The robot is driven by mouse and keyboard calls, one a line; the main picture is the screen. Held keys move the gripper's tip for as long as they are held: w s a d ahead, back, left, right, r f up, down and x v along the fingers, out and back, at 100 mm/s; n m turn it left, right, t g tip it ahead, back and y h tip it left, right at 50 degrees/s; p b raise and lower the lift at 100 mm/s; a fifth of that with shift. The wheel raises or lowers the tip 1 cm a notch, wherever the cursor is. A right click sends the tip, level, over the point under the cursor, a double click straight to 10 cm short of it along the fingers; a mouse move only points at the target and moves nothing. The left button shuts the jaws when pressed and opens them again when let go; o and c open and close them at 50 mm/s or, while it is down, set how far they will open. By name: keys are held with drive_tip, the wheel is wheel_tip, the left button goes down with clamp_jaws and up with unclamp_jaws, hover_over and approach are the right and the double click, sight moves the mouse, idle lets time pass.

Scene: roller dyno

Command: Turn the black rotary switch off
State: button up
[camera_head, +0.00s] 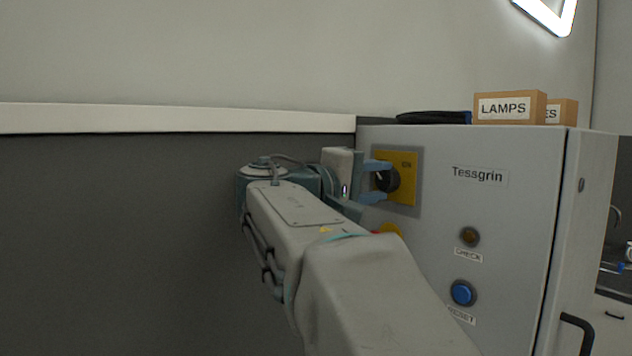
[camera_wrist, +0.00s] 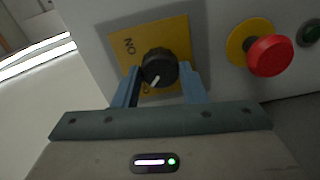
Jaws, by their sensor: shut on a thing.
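The black rotary switch (camera_head: 388,179) sits on a yellow plate (camera_head: 404,166) at the upper left of the grey cabinet's front. In the wrist view the switch knob (camera_wrist: 158,66) has a white pointer mark aimed down and slightly left, while "ON" is printed on the upper left of the yellow plate. My gripper (camera_head: 378,181) has one blue finger on either side of the knob and is shut on it. The fingers also show in the wrist view (camera_wrist: 160,84). The lettering at the plate's lower left is mostly hidden by a finger.
A red mushroom button (camera_wrist: 270,56) is right of the switch in the wrist view. The cabinet (camera_head: 500,225) also carries an amber CHECK lamp (camera_head: 469,236) and a blue RESET button (camera_head: 463,293). A LAMPS box (camera_head: 508,108) stands on top. A dark wall panel (camera_head: 120,240) is at left.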

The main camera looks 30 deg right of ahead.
drive_tip(key=shift+a+r, duration=0.1)
drive_tip(key=shift+r, duration=0.1)
drive_tip(key=o, duration=1)
drive_tip(key=shift+w, duration=0.15)
drive_tip(key=shift+f, duration=0.1)
drive_tip(key=a, duration=0.4)
drive_tip(key=a+b, duration=0.1)
drive_tip(key=a, duration=0.4)
drive_tip(key=s+a+b, duration=0.1)
drive_tip(key=a, duration=0.4)
drive_tip(key=shift+d, duration=0.1)
